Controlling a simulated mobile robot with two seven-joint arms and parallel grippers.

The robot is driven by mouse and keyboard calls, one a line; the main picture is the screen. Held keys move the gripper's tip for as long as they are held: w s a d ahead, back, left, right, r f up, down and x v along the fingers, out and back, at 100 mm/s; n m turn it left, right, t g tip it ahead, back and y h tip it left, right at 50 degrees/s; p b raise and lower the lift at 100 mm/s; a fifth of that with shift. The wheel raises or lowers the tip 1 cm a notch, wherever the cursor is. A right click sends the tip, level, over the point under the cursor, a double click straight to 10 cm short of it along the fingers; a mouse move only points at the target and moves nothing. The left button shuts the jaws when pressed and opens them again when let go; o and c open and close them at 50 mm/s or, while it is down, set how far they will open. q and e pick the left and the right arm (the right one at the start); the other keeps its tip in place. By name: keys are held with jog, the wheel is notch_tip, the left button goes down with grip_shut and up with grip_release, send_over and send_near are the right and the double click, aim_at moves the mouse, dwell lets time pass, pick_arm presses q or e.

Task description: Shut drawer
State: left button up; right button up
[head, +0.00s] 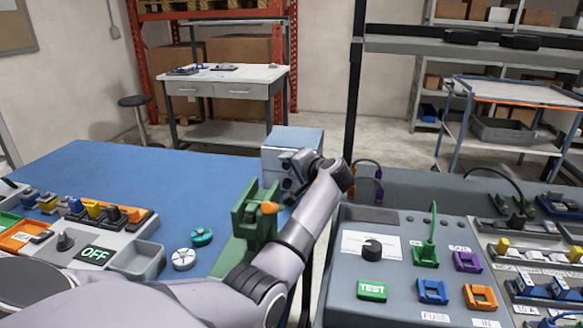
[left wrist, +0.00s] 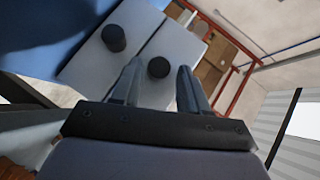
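A small grey-blue drawer box (head: 296,138) stands at the far right corner of the blue-topped table. The left wrist view shows two light grey drawer fronts side by side, each with a round black knob. My left gripper (head: 288,178) is at the front of the box, partly hidden by my own wrist. In the left wrist view its two fingers (left wrist: 158,85) are apart, with one drawer knob (left wrist: 158,67) showing between their tips. I cannot tell whether they touch it. The other knob (left wrist: 114,38) is to the left, clear of the fingers. How far either drawer stands out is unclear. My right gripper is out of view.
A green fixture with an orange knob (head: 270,208) stands close beside my left forearm. Two round pieces, teal (head: 201,237) and white (head: 183,259), lie on the blue table (head: 110,165). A grey control panel (head: 395,273) is at right. The table's middle is clear.

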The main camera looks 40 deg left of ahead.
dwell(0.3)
pick_arm(q)
jog(key=v, duration=0.7)
jog(key=shift+b, duration=0.35)
